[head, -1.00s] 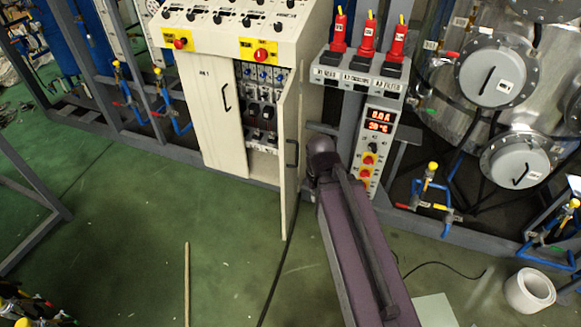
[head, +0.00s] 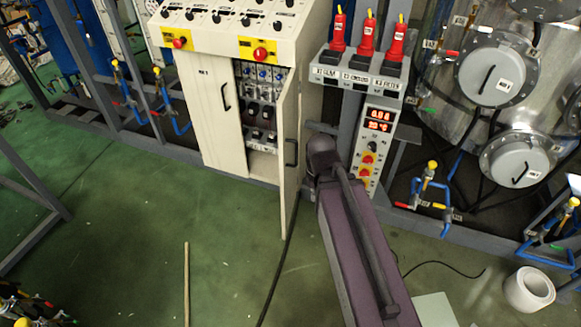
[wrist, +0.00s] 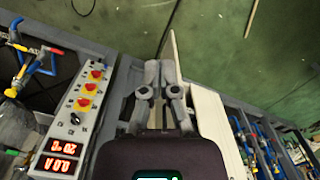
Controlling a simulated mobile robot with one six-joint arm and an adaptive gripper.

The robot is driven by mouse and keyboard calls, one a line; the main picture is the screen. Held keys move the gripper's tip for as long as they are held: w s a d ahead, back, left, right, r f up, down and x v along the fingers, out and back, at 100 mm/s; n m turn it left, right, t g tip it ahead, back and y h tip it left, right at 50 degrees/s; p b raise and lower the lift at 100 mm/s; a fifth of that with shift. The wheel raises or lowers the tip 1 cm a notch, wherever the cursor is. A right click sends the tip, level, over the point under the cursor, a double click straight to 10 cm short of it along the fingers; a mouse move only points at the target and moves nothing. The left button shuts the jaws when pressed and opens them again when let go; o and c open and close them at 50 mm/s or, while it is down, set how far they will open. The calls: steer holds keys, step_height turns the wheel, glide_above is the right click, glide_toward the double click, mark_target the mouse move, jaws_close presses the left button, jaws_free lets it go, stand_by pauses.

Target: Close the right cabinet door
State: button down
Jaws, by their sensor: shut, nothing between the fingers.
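The right cabinet door (head: 289,165) stands open, swung outward and seen nearly edge-on in the head view. Its dark handle (head: 291,152) is on the face toward my arm. In the wrist view the door (wrist: 174,52) is a thin pale panel just right of the fingertips. My gripper (wrist: 160,66) is shut and empty, on the door's outer, handle side. It is very close to the door; I cannot tell whether it touches. The cabinet (head: 212,110) shows breakers inside the right opening.
The left cabinet door (head: 205,125) is closed. A control box with a red display (head: 377,150) and knobs stands right of my arm, and also left of the gripper in the wrist view (wrist: 75,125). A dark cable (head: 272,280) lies on the floor. Green floor before the cabinet is mostly clear.

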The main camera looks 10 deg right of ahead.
steer(key=w+a+f+m+y+b, duration=0.1)
steer(key=w+a+f+y+b, duration=0.1)
steer(key=w+f+y+b, duration=0.35)
steer(key=m+t+y+b, duration=0.45)
steer(key=y+b, duration=0.75)
steer(key=b, duration=1.7)
glide_toward(284, 161)
steer(key=s+d+n+t, duration=0.2)
steer(key=s+d, duration=0.1)
steer(key=d, duration=0.3)
steer(key=shift+s+a+f+m+h, duration=0.1)
steer(key=shift+a+m+h, duration=0.05)
steer(key=shift+m+h, duration=0.1)
steer(key=shift+a, duration=0.15)
steer(key=x, duration=1.4)
steer(key=shift+f, duration=0.2)
